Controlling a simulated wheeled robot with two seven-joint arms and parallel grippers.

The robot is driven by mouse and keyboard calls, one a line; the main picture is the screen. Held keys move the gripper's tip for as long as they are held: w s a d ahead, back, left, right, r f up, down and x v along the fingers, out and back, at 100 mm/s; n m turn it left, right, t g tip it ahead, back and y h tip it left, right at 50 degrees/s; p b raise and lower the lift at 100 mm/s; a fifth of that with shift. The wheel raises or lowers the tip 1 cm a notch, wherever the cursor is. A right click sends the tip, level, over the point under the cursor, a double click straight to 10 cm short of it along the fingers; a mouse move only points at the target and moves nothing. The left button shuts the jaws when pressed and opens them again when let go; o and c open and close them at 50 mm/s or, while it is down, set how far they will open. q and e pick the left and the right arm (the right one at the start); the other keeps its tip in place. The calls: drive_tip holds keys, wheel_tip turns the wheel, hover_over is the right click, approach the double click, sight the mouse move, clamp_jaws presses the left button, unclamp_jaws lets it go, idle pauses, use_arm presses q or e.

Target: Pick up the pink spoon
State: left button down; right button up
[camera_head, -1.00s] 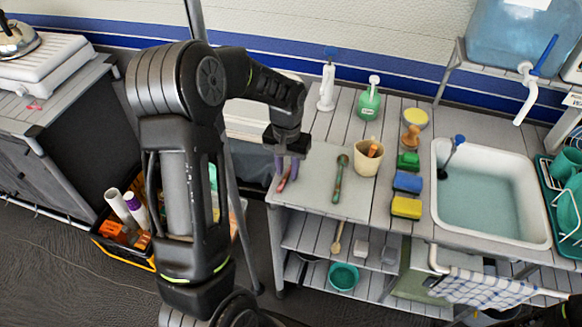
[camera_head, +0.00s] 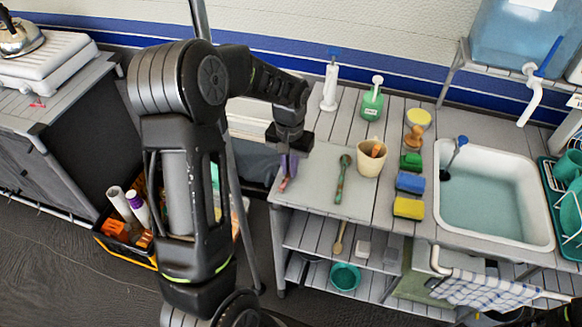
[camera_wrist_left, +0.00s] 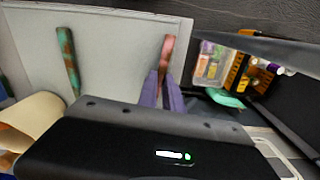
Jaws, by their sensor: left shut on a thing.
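The pink spoon (camera_head: 284,185) is at the left end of the grey counter (camera_head: 316,196). My left gripper (camera_head: 289,170) points down at it with its purple fingers close together, shut on the spoon. In the left wrist view the spoon (camera_wrist_left: 168,48) extends past the fingers (camera_wrist_left: 161,88) over the pale board; its other end is hidden by the gripper body. I cannot tell whether the spoon still touches the counter.
A green and brown utensil (camera_head: 341,180) lies right of the spoon, beside a cream cup (camera_head: 367,163). Sponges (camera_head: 409,208), bottles (camera_head: 372,102) and a sink (camera_head: 496,160) are farther right and back. A crate of items (camera_head: 115,245) is on the floor at left.

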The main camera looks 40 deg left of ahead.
use_arm(q)
wheel_tip(320, 180, up, 10)
drive_tip(key=b, duration=0.1)
drive_tip(key=shift+f, duration=0.25)
drive_tip(key=shift+d, duration=0.1)
idle(1.7)
